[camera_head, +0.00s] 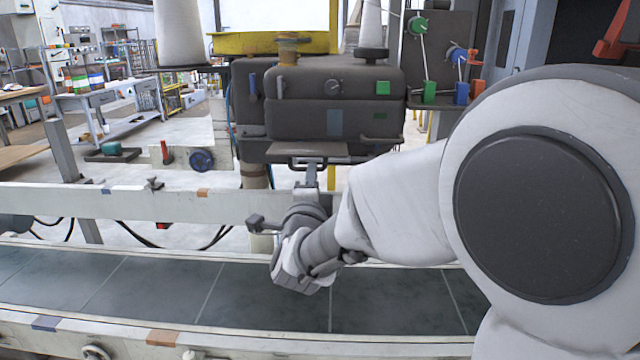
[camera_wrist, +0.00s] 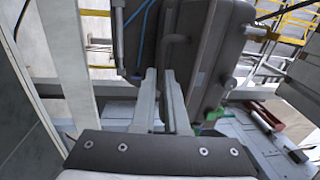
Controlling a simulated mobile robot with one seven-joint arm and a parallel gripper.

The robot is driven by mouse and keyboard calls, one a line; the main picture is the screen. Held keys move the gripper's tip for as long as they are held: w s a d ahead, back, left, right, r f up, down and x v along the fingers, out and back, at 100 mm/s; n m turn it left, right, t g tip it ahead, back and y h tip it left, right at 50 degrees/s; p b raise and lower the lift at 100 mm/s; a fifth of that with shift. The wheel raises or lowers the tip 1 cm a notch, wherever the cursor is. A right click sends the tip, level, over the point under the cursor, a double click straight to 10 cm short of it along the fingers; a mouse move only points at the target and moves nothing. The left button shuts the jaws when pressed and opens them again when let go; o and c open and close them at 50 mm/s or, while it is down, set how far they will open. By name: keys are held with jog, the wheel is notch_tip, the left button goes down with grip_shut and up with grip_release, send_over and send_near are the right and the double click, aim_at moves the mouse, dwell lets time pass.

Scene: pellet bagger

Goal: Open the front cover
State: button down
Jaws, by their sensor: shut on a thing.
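The pellet bagger's dark grey front cover (camera_head: 350,120) faces me across the conveyor in the head view. It also shows in the wrist view (camera_wrist: 205,65), beyond the fingers. A dark handle (camera_head: 335,159) runs along its lower edge. My gripper (camera_head: 311,166) reaches up to the handle's left part from below. In the wrist view its two pale fingers (camera_wrist: 160,72) lie close together around the handle (camera_wrist: 167,45). The exact contact is small and partly hidden by the fingers. I cannot tell whether the cover stands slightly ajar.
The conveyor belt (camera_head: 250,295) and its pale rail (camera_head: 130,205) lie between me and the machine. A green button (camera_head: 383,88) and a dark knob (camera_head: 333,87) sit on the upper housing. Levers with green and blue parts (camera_head: 462,92) stand at the right.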

dwell(0.5)
jog(key=c, duration=0.9)
grip_release()
jog(key=shift+s, duration=0.1)
